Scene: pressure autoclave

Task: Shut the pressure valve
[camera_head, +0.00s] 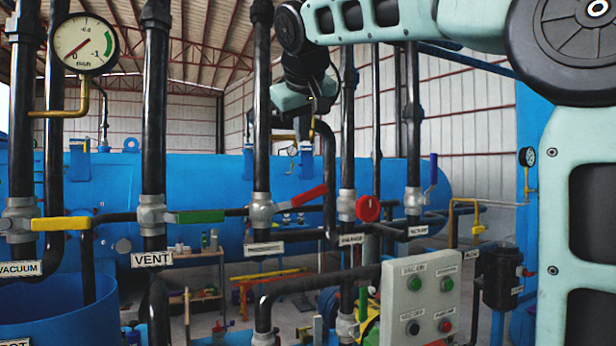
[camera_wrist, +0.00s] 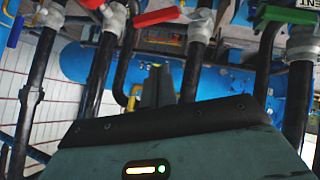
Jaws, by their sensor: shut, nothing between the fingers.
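The valve with the red lever (camera_head: 310,195) sits on a vertical black pipe in the middle of the head view. Its grey body (camera_head: 262,212) is left of the lever, and a small label (camera_head: 264,249) below is too blurred to read surely. The lever sticks out to the right, tilted slightly up, across the pipe's direction. In the wrist view the red lever (camera_wrist: 157,17) is at the top, beyond the fingertips. My gripper (camera_wrist: 158,85) is shut and empty, apart from the lever. In the head view it hangs above the lever, its fingertips hard to make out.
Neighbouring valves have a green lever (camera_head: 200,216), a yellow lever (camera_head: 61,223), a red round handle (camera_head: 368,208) and a blue lever (camera_head: 434,169). Vertical black pipes stand close on both sides of my wrist. A control box (camera_head: 420,300) is at lower right, a blue tank (camera_head: 205,180) behind.

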